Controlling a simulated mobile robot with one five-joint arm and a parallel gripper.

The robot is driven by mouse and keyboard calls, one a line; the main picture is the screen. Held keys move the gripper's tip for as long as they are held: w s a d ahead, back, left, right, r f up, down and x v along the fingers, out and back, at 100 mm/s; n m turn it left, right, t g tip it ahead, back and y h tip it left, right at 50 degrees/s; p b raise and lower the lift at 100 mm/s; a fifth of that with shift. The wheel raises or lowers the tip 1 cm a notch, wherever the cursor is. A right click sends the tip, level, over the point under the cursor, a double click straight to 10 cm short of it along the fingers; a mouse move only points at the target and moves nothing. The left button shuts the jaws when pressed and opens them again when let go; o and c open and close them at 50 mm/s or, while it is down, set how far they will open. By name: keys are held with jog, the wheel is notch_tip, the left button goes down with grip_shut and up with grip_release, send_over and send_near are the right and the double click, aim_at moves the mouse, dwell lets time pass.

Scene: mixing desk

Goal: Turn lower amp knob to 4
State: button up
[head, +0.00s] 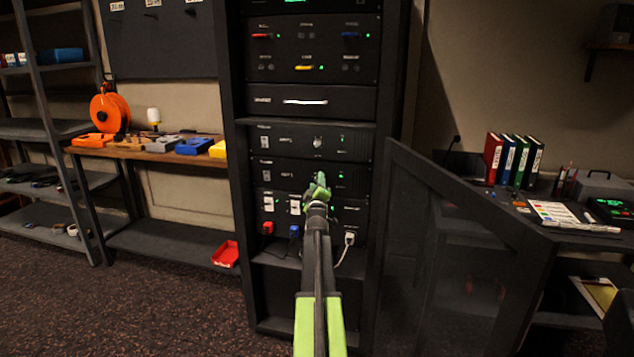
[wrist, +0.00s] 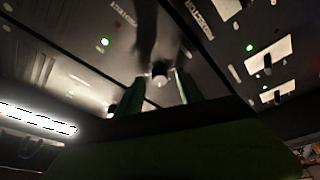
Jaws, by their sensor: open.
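The lower amp (head: 275,171) is a black rack panel with a switch at left and a green light at right. My gripper (head: 320,180) is in front of its middle and hides its knob in the head view. In the wrist view, a small pale round knob (wrist: 160,73) shows between the green fingertips of my gripper (wrist: 160,84). The fingers are open, one on each side of it; whether they touch it I cannot tell. The knob's pointer and scale are too blurred to read. The upper amp (head: 275,140) with its silver knob (head: 318,142) sits just above.
An open rack door (head: 455,235) stands right of the rack. Below the lower amp is a panel (head: 268,204) with white switches and plugged-in cables. A drawer with a bright strip (head: 305,101) is above the amps. A workbench (head: 180,157) stands left, a desk with binders (head: 512,160) right.

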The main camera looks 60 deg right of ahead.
jog(key=shift+w+d, duration=0.1)
jog(key=shift+d, duration=0.05)
jog(key=shift+c, duration=0.4)
grip_shut()
jog(key=shift+m+g+h+b, duration=0.3)
jog(key=shift+m+h+b, duration=0.15)
jog(key=shift+m, duration=0.75)
jog(key=shift+o, duration=0.4)
grip_release()
